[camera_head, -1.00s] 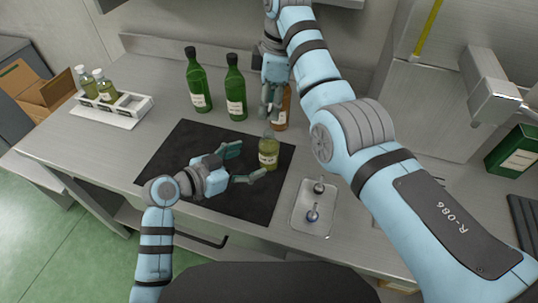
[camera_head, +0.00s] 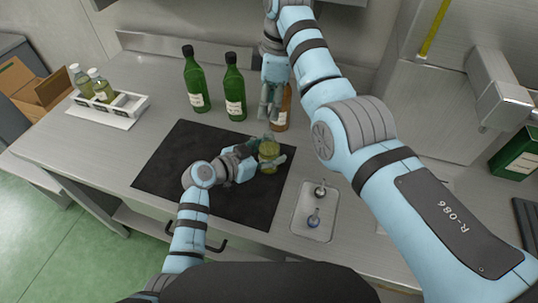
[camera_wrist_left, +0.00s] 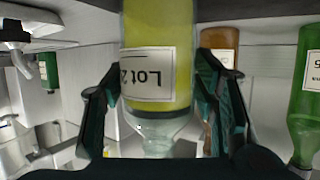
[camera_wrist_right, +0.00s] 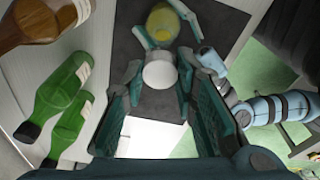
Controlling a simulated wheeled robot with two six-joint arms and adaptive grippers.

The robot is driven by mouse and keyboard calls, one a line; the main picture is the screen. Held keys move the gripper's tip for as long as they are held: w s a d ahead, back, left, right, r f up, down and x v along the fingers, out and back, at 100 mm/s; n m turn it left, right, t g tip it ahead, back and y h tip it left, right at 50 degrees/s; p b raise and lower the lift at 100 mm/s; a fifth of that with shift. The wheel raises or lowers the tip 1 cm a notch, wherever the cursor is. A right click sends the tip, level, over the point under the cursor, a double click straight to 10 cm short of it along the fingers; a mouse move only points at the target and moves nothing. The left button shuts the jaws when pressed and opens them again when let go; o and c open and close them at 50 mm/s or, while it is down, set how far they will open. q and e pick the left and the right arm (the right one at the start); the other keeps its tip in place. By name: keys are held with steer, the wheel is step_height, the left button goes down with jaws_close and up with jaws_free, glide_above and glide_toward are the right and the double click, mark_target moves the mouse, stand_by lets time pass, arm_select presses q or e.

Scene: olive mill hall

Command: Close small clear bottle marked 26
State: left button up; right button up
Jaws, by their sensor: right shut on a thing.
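The small clear bottle (camera_head: 268,152) with yellow-green liquid stands near the right edge of the black mat (camera_head: 170,180). In the left wrist view the bottle (camera_wrist_left: 158,25) appears upside down; its label reads "Lot 2", with the rest turned away. My left gripper (camera_head: 278,160) is open, its fingers on both sides of the bottle; in the left wrist view gaps show beside the neck. My right gripper (camera_head: 268,105) is above and behind the bottle. In the right wrist view it is shut on a white round cap (camera_wrist_right: 160,74), with the bottle (camera_wrist_right: 162,22) beyond.
Two green bottles (camera_head: 195,80) (camera_head: 235,90) and a brown bottle (camera_head: 281,112) stand behind the mat. A white rack (camera_head: 120,115) with two small bottles is at the left. A small tray (camera_head: 327,228) with two stoppers lies right of the mat. The mat's left part is clear.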

arm_select(q)
steer(key=shift+s+r, duration=0.1)
steer(key=shift+s, duration=0.05)
jaws_close()
arm_select(e)
steer(key=shift+s+r, duration=0.1)
steer(key=shift+s, duration=0.05)
glide_above(268, 134)
steer(key=shift+d+f, duration=0.15)
steer(key=shift+f, duration=2.35)
steer(key=shift+f, duration=0.85)
steer(key=shift+f, duration=0.6)
